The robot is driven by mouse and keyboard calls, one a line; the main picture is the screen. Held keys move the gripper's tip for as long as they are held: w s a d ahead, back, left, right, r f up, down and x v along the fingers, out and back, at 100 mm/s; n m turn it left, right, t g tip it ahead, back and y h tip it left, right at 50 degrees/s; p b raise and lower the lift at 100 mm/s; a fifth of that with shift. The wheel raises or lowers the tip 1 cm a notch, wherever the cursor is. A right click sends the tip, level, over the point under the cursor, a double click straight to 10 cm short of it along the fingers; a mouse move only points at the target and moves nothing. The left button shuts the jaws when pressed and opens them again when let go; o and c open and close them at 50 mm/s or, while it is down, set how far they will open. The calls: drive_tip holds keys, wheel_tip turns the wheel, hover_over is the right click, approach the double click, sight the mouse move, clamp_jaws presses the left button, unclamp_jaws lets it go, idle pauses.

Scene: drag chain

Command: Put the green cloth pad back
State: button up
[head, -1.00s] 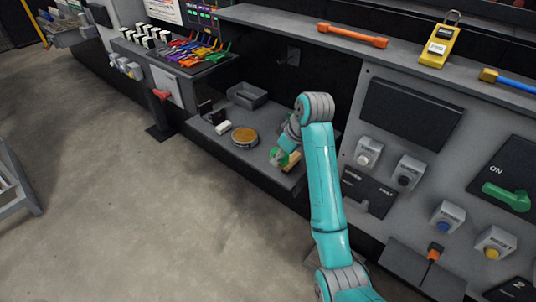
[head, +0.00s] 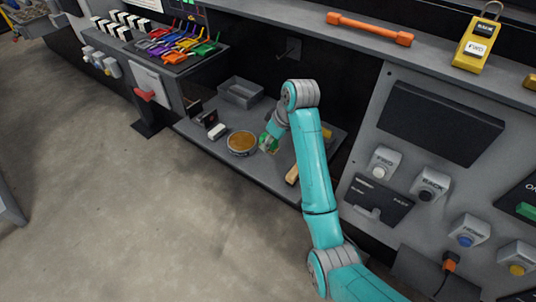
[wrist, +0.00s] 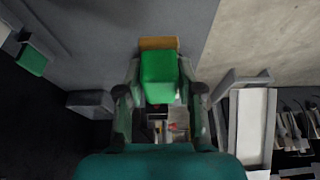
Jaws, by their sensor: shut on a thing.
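The green cloth pad (wrist: 158,75) sits between the fingers of my gripper (wrist: 160,94) in the wrist view, and a tan strip shows at its far edge. I cannot tell whether that strip belongs to the pad. In the head view, my gripper (head: 267,145) is over the low shelf (head: 240,170), close to the right side of a round tin (head: 242,143) with a brown top. Only a bit of green shows there. Whether the pad touches the shelf or the tin is unclear.
A white block (head: 216,131) and a grey open bin (head: 240,93) stand left of and behind the tin. The button panel (head: 410,150) rises at right. The floor in front is clear.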

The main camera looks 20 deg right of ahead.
sight(266, 161)
drive_tip(key=shift+f, duration=3.65)
drive_tip(key=o, duration=1.1)
drive_tip(key=shift+f, duration=0.1)
